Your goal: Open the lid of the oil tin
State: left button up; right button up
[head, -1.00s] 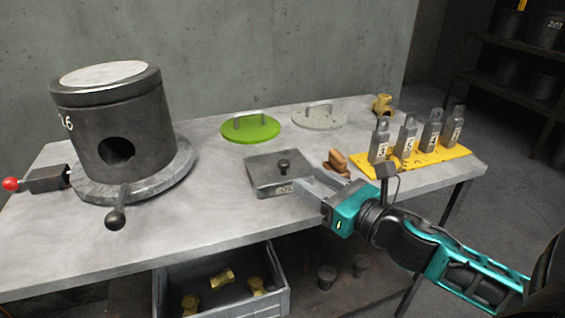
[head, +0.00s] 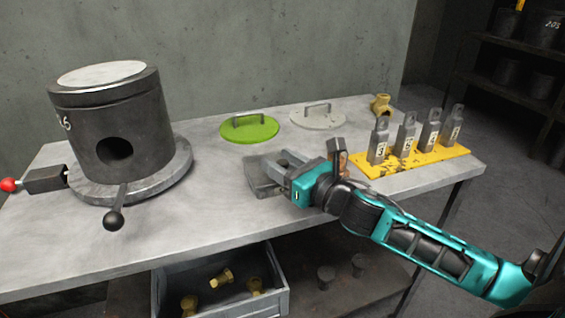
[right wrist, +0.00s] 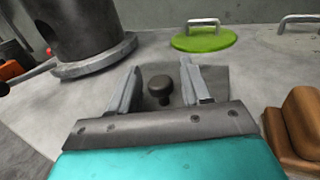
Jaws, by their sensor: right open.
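The oil tin (head: 262,181) is a flat grey square box on the table, largely hidden by my right gripper in the head view. Its lid (right wrist: 213,75) shows in the right wrist view with a dark round knob (right wrist: 161,88) on top. My right gripper (head: 279,166) is open over the tin. In the right wrist view its two fingers (right wrist: 160,85) stand on either side of the knob, with gaps visible on both sides. The lid appears closed. My left gripper is not in view.
A dark cylindrical furnace (head: 125,130) stands at left. A green disc (head: 250,128) and a grey disc (head: 318,117) with handles lie behind the tin. A brown wooden object (right wrist: 297,122) sits close to the right. Numbered weights stand on a yellow plate (head: 405,162).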

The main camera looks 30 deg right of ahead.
grip_shut()
dwell(0.4)
